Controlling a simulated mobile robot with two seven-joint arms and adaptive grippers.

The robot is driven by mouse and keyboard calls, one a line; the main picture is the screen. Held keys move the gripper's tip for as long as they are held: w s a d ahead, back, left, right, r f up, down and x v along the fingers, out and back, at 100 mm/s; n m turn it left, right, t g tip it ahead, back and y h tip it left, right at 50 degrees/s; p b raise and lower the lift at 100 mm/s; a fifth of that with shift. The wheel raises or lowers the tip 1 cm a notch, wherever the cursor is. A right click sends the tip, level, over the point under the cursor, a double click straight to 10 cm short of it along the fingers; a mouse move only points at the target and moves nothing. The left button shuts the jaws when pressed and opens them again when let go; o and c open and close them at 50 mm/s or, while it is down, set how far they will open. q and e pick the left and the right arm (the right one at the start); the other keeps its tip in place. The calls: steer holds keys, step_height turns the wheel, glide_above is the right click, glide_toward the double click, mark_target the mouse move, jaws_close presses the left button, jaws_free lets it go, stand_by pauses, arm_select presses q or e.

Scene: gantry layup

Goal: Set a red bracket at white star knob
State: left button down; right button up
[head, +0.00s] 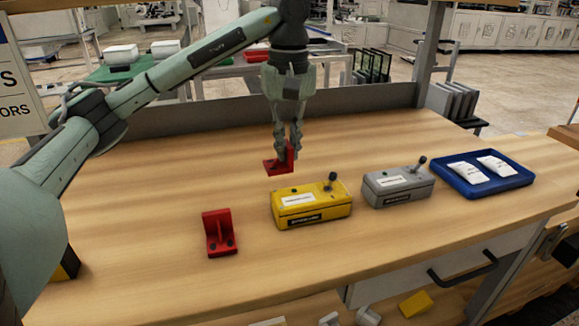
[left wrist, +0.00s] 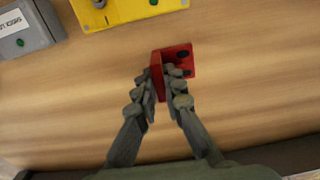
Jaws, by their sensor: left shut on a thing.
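My left gripper (head: 287,152) points down behind the yellow control box and is shut on a red bracket (head: 274,168). The left wrist view shows its fingers (left wrist: 161,82) closed on the upright plate of this L-shaped bracket (left wrist: 181,57), with dark holes in its other plate. I cannot tell whether the bracket touches the table. A second red bracket (head: 218,233) stands on the table at front left, apart from the gripper. I cannot make out a white star knob for certain; small white pieces (head: 367,316) below the table's front edge are partly cut off. My right gripper is out of view.
A yellow control box (head: 312,208) with a lever stands just in front of the held bracket. A grey control box (head: 398,188) and a blue tray (head: 518,181) with white packets are to its right.

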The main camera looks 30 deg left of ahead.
mark_target(290, 165)
arm_select(q)
steer(key=shift+w+d+f, duration=0.1)
steer(key=shift+w+f, duration=0.2)
steer(key=shift+f, duration=1.8)
steer(key=shift+f, duration=0.2)
steer(key=c, duration=1.6)
jaws_free()
